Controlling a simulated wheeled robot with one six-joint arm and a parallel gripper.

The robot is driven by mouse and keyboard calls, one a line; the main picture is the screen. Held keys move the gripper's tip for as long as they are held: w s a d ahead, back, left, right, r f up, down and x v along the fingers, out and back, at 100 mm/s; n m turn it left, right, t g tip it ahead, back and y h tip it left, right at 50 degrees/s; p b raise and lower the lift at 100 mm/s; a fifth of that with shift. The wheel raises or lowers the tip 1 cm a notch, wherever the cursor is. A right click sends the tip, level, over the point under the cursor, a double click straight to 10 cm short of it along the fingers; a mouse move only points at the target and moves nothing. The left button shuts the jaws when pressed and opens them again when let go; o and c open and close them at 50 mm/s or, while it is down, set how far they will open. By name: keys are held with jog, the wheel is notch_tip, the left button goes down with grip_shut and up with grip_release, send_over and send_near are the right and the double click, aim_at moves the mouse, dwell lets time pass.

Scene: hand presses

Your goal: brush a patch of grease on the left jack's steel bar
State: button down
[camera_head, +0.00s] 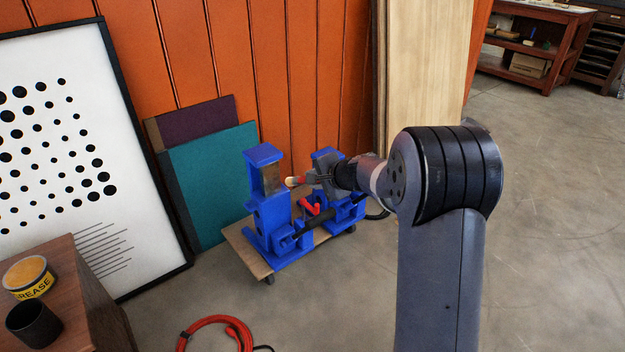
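Two blue jacks stand side by side on a low wheeled board (240,246). The left jack (266,218) has a grey-brown steel bar (271,178) showing below its blue top block. The right jack (347,211) stands behind my arm and is partly hidden. My gripper (322,180) is at the jacks' upper height, pointing left. It appears shut on a small brush (294,181) with pale bristles. The bristles are just right of the steel bar in the picture; I cannot tell whether they touch it. No grease patch can be made out on the bar.
A yellow grease tin (29,277) and a dark cup (34,323) stand on a brown cabinet (85,300) at lower left. A red hose (215,322) lies on the floor. Framed art and panels lean on the orange wall behind. The floor at right is clear.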

jog(key=shift+s+d+f+b, duration=0.15)
jog(key=shift+s+d+b, duration=0.4)
jog(key=shift+s+b, duration=0.15)
jog(key=shift+s+d, duration=0.3)
jog(key=shift+s, duration=0.2)
